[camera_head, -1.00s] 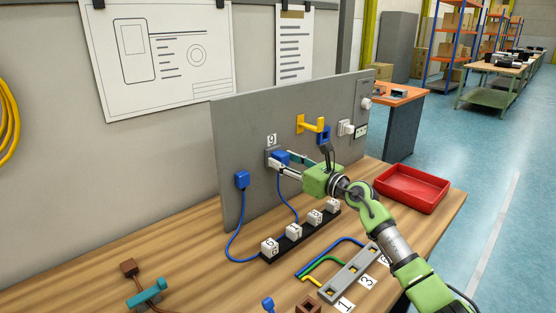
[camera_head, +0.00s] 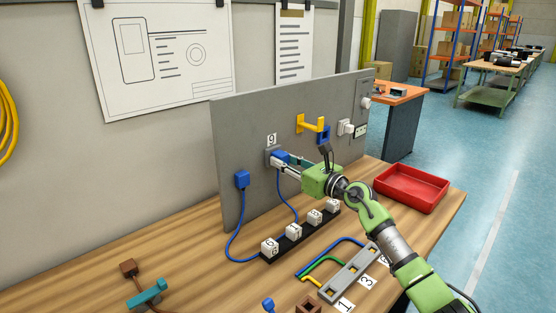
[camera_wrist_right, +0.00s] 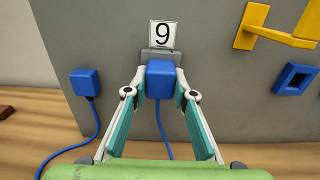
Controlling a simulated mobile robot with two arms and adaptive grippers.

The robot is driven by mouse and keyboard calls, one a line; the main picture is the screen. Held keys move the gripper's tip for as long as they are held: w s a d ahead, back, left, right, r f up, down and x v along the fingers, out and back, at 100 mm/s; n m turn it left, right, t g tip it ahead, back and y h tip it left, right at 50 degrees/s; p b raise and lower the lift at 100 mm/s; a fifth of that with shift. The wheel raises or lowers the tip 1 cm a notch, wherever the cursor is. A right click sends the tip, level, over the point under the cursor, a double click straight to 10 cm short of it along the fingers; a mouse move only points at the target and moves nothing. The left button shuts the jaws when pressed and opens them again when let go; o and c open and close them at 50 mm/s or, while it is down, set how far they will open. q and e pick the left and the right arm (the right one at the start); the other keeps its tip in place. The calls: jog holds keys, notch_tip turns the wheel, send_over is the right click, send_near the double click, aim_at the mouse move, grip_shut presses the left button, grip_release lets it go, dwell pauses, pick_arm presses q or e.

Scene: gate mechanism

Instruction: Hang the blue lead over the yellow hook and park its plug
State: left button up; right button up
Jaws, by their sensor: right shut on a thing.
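The yellow hook (camera_head: 313,125) sticks out from the grey panel; it also shows at the upper right of the right wrist view (camera_wrist_right: 262,32). A blue plug (camera_wrist_right: 160,78) stands at the grey holder (camera_wrist_right: 152,54) under the label 9 (camera_wrist_right: 163,34). My right gripper (camera_head: 281,162) is shut on this plug, with a finger on each side. The blue lead (camera_wrist_right: 162,128) hangs down from the plug between the fingers and does not lie over the hook. How deep the plug sits in the holder is hidden. My left gripper is not in view.
A second blue plug (camera_head: 242,179) with a lead is on the panel's left part. A blue square frame (camera_wrist_right: 295,79) sits below the hook. A black strip with white numbered blocks (camera_head: 294,231), a grey slotted bar (camera_head: 350,275) and a red tray (camera_head: 411,189) are on the bench.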

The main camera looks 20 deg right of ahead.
jog(key=shift+s, duration=0.2)
jog(key=shift+s, duration=0.1)
jog(key=shift+s+d, duration=0.1)
jog(key=shift+p+v, duration=0.35)
jog(key=shift+v, duration=0.45)
jog(key=shift+r, duration=0.1)
notch_tip(320, 180, up, 17)
jog(key=p, duration=1.6)
dwell(0.5)
jog(key=shift+d+f, duration=0.1)
jog(key=shift+f, duration=0.15)
